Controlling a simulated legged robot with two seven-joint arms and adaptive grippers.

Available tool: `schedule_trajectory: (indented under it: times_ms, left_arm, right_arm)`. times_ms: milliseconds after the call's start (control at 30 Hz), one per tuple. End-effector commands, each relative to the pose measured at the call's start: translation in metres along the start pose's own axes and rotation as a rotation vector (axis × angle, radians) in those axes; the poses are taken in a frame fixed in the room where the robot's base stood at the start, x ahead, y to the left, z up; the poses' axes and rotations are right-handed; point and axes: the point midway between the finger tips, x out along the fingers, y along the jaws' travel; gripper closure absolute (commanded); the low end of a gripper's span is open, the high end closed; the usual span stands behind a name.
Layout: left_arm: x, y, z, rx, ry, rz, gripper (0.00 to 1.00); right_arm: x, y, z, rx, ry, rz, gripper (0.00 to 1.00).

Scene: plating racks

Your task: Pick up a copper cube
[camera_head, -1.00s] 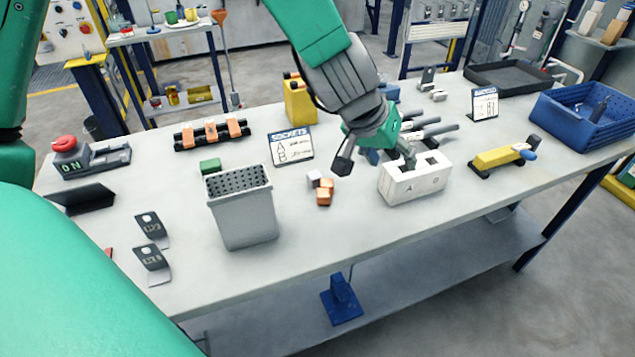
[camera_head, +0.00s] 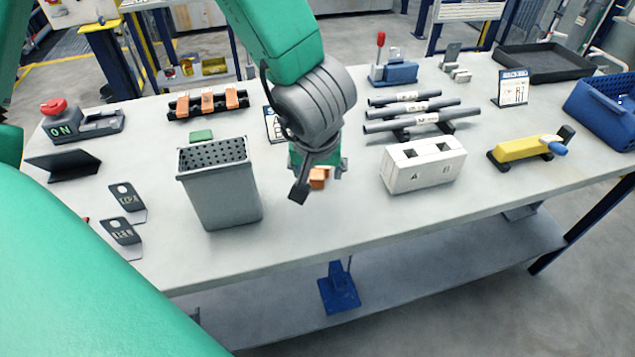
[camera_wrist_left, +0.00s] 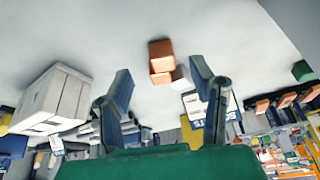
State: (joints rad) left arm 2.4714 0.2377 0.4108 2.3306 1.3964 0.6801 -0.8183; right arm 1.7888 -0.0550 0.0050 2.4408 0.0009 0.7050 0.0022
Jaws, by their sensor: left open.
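Two copper cubes lie close together on the table; in the head view their copper faces (camera_head: 319,178) show just under my left gripper. In the left wrist view, one copper cube (camera_wrist_left: 160,47) is beside another (camera_wrist_left: 161,66), with a silver-grey cube (camera_wrist_left: 181,77) touching or very near them. My left gripper (camera_head: 318,182) is above the cubes, its fingers spread on either side of them in the head view. In the left wrist view the open jaws (camera_wrist_left: 163,84) are empty and the cubes lie beyond the fingertips. My right gripper is not in view.
A grey perforated bin (camera_head: 222,195) stands left of the gripper. A white block with square holes (camera_head: 423,170) stands to the right, grey cylinders (camera_head: 420,112) behind it. A sign (camera_head: 273,125) is partly hidden behind my arm. The table front is clear.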

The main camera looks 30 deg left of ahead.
Motion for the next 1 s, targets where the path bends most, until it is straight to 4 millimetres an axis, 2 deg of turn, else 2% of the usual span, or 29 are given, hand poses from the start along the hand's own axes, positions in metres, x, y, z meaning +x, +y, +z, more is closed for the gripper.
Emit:
schedule_trajectory:
  times_ms: [167,400,500,733,867,900,1000]
  left_arm:
    - [0.01,-0.002,-0.002,-0.002,-0.001,0.003,0.5]
    - [0.047,-0.004,-0.006,-0.002,-0.005,0.003,0.5]
    - [0.057,-0.004,-0.006,-0.002,-0.004,0.003,0.5]
    - [0.055,-0.003,-0.006,-0.001,0.0,0.002,0.5]
    - [0.055,-0.002,-0.006,0.0,0.0,0.002,0.96]
    - [0.055,-0.002,-0.006,0.0,0.0,0.002,1.0]
    - [0.055,-0.003,-0.007,-0.001,0.0,0.003,1.0]
  right_arm:
    - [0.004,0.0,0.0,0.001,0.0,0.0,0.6]
    - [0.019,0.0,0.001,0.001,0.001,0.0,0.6]
    - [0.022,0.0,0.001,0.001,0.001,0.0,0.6]
    - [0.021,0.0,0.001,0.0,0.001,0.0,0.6]
    - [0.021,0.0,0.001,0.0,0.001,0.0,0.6]
    - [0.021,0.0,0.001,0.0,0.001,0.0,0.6]
    - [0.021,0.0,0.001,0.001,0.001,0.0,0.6]
